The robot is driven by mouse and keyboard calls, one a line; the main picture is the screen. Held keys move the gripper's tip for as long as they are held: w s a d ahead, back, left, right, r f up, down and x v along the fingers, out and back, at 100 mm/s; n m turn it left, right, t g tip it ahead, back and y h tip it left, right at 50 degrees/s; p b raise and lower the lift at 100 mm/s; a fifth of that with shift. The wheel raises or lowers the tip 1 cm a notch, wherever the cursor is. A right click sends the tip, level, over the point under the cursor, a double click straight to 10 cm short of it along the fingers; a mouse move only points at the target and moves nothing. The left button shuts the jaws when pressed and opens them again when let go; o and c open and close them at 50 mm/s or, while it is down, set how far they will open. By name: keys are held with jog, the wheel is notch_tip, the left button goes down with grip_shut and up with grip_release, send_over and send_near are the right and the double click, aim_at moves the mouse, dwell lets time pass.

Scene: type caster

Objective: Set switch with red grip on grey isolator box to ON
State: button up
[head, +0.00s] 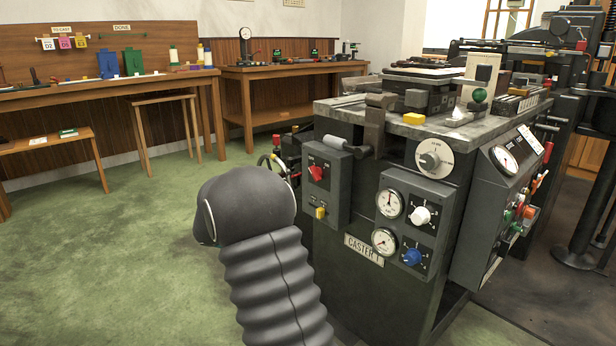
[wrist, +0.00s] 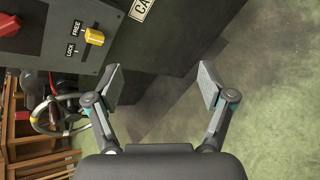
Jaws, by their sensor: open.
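The grey isolator box (head: 338,198) is on the left front of the caster machine. Its red grip (head: 316,173) is on the upper part of the box, and a smaller yellow knob (head: 320,212) is below it. In the wrist view the red grip (wrist: 8,24) is cut off at the upper left corner. The yellow knob (wrist: 94,36) is there beside the labels FREE and LOCK. My gripper (wrist: 160,84) is open and empty, apart from the box, with its fingers nearer the yellow knob than the red grip. In the head view my dark arm hides the gripper.
A panel (head: 429,255) right of the box carries gauges, a white knob (head: 420,216) and a blue knob (head: 412,257). A handwheel (wrist: 48,113) is close to the box. Green floor (head: 130,240) is clear on the left. Wooden benches (head: 285,68) stand behind.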

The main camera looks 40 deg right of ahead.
jog(key=w+d+r+n+t+h, duration=0.1)
jog(key=w+d+r+n+h, duration=0.1)
jog(key=w+d+r+h, duration=0.3)
jog(key=t+h, duration=0.1)
send_near(312, 175)
jog(key=shift+n, duration=0.4)
jog(key=d, duration=0.9)
jog(key=shift+w+d+f+p, duration=0.1)
jog(key=shift+w+d+p, duration=0.2)
jog(key=shift+d+p, duration=0.1)
jog(key=c, duration=1.2)
jog(key=shift+o, duration=0.2)
jog(key=shift+a, duration=0.15)
jog(key=shift+f+b, duration=0.1)
jog(key=shift+b, duration=0.2)
